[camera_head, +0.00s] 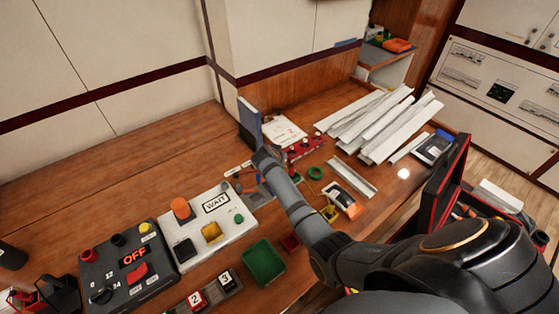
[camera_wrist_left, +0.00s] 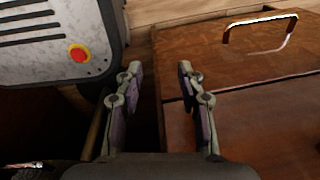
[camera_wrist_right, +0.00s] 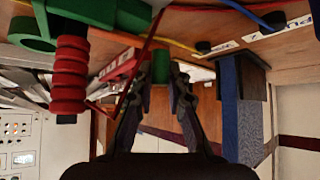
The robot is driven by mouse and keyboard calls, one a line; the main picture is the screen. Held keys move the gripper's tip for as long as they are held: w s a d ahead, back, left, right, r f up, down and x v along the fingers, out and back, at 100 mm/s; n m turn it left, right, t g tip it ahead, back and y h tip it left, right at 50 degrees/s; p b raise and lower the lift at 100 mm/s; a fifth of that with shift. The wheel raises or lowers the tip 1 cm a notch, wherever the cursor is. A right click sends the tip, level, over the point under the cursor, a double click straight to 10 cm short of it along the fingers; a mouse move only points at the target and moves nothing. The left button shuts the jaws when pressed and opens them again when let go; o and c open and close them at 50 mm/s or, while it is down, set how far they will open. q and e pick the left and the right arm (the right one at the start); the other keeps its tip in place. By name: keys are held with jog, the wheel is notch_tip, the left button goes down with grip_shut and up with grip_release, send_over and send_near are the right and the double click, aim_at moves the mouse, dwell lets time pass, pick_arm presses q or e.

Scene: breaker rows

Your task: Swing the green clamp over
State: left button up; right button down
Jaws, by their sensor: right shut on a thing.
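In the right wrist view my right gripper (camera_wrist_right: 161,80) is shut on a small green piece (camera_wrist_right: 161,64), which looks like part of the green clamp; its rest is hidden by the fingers. In the head view my right arm reaches across the bench from the right, and its gripper (camera_head: 262,160) is beside an upright blue-edged block (camera_head: 250,125). The green piece cannot be made out there. My left gripper (camera_wrist_left: 158,72) is open and empty in the left wrist view, away from the bench top, and is not seen in the head view.
A red ribbed handle (camera_wrist_right: 69,75) and a larger green part (camera_wrist_right: 100,12) are close by in the right wrist view, with coloured wires around. The bench holds a white WAIT panel (camera_head: 214,222), a black OFF panel (camera_head: 128,268), a green tray (camera_head: 264,263) and white trunking strips (camera_head: 375,120).

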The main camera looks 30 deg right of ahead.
dwell(0.3)
jog(key=c, duration=1.3)
grip_release()
jog(key=v, duration=0.7)
jog(key=shift+r, duration=0.15)
jog(key=shift+s+a, duration=0.1)
jog(key=shift+a, duration=0.05)
